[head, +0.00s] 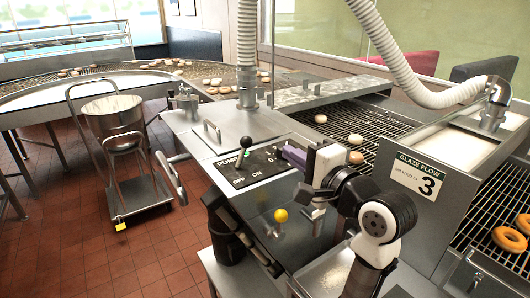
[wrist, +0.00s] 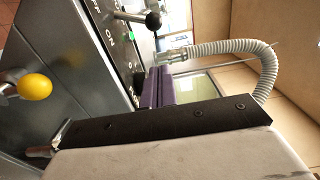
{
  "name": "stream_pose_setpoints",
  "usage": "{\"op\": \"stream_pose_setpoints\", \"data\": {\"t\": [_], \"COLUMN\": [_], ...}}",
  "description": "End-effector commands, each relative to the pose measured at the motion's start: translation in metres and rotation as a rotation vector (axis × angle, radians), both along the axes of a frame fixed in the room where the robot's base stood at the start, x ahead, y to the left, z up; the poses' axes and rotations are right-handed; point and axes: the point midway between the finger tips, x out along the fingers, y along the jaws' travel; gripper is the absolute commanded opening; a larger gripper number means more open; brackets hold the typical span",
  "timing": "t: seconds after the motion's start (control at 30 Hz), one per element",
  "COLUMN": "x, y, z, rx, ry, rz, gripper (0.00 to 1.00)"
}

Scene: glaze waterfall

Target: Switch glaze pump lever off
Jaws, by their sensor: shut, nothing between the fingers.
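The pump lever (head: 223,141) has a black ball knob on a metal shaft. It rises from a black panel (head: 266,163) marked PUMP, OFF and ON. I cannot tell clearly which mark the lever stands at. A small green spot (head: 247,153) shows on the panel. My gripper (head: 288,155) has purple fingers, shut and empty, above the panel's right side. It is to the right of the lever and apart from it. In the wrist view the lever knob (wrist: 153,19) is at the top, beyond the purple fingertips (wrist: 155,88).
A yellow knob (head: 281,215) stands on the machine's front; it also shows in the wrist view (wrist: 35,87). A metal box with a GLAZE FLOW sign (head: 416,177) is at right. A ribbed hose (head: 247,55) rises behind the panel. A cart (head: 130,190) stands at left.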

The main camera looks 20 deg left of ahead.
Motion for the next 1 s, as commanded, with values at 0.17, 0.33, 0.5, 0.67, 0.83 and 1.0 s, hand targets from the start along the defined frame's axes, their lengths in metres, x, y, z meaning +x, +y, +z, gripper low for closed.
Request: {"op": "stream_pose_setpoints", "data": {"t": [0.17, 0.33, 0.5, 0.67, 0.83, 1.0], "x": [0.018, 0.014, 0.012, 0.012, 0.012, 0.015], "y": [0.032, 0.054, 0.063, 0.064, 0.064, 0.064], "z": [-0.002, -0.001, 0.000, 0.000, 0.000, 0.001], "rx": [-0.001, -0.001, 0.000, 0.000, 0.000, -0.005], "ry": [-0.003, -0.003, -0.002, -0.001, -0.002, -0.009], "rz": [0.003, 0.001, 0.000, -0.001, -0.001, -0.001], "gripper": [0.00, 0.00, 0.00, 0.00, 0.00, 0.00]}}
